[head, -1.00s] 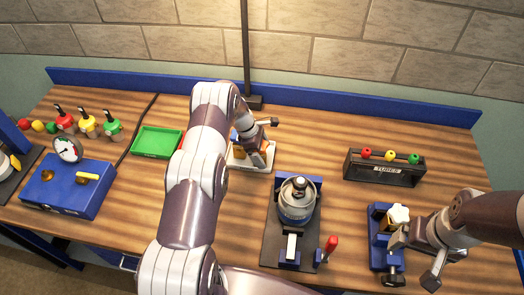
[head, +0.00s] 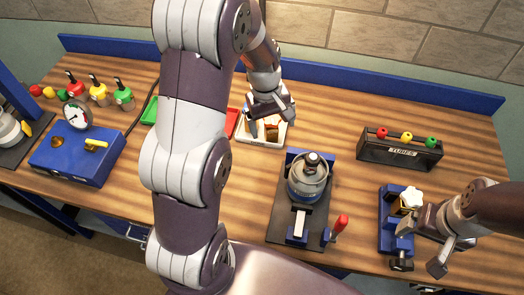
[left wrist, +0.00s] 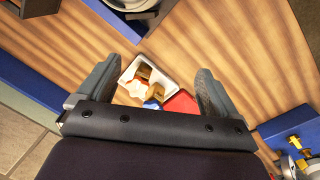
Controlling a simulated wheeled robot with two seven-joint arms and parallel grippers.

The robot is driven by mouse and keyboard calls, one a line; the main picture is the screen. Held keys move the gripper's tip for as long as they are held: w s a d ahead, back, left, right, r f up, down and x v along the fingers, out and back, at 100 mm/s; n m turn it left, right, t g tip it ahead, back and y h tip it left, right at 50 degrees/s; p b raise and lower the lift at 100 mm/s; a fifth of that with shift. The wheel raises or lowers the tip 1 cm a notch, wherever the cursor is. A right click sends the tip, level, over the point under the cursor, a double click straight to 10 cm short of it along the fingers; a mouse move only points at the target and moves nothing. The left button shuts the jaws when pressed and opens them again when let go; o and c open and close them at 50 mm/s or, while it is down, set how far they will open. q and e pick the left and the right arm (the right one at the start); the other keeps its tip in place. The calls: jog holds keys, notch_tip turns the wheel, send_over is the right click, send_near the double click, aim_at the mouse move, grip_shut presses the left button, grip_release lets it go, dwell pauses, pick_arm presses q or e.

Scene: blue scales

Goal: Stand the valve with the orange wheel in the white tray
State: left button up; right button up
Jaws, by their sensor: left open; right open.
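The white tray (head: 284,139) stands toward the back middle of the bench. It also shows in the left wrist view (left wrist: 169,82), between my fingers. Brass valve bodies are in it. One valve has an orange wheel (left wrist: 136,88), with a blue wheel (left wrist: 152,104) close by; I cannot tell for sure whether the orange one is upright or lying. My left gripper (head: 272,122) is open above the tray, with nothing visible between its fingers. My right gripper (head: 422,246) is open at the front right, beside a blue vise (head: 390,215) holding a brass valve with a white wheel (head: 411,197).
A red tray (head: 231,122) adjoins the white tray; a green tray (head: 149,112) is partly hidden by my left arm. A blue-based fixture with a pot (head: 308,180) stands in front. A tubes rack (head: 400,150) is at right, a blue gauge box (head: 75,155) at left.

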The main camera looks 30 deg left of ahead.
pick_arm(q)
jog(key=s+d+r+m+y, duration=0.15)
jog(key=s+d+m, duration=0.25)
jog(key=s+m, duration=0.75)
jog(key=f+b, duration=0.1)
jog(key=s+f+n+b, duration=0.1)
jog(key=f+b, duration=0.1)
jog(key=s+f+n+b, duration=0.1)
jog(key=shift+s+a+f+t+b, duration=0.1)
jog(key=shift+f+t+b, duration=0.05)
jog(key=shift+t+b, duration=0.25)
pick_arm(e)
jog(key=f, duration=0.4)
jog(key=shift+s+f, duration=0.25)
jog(key=shift+f, duration=0.05)
jog(key=shift+w, duration=0.15)
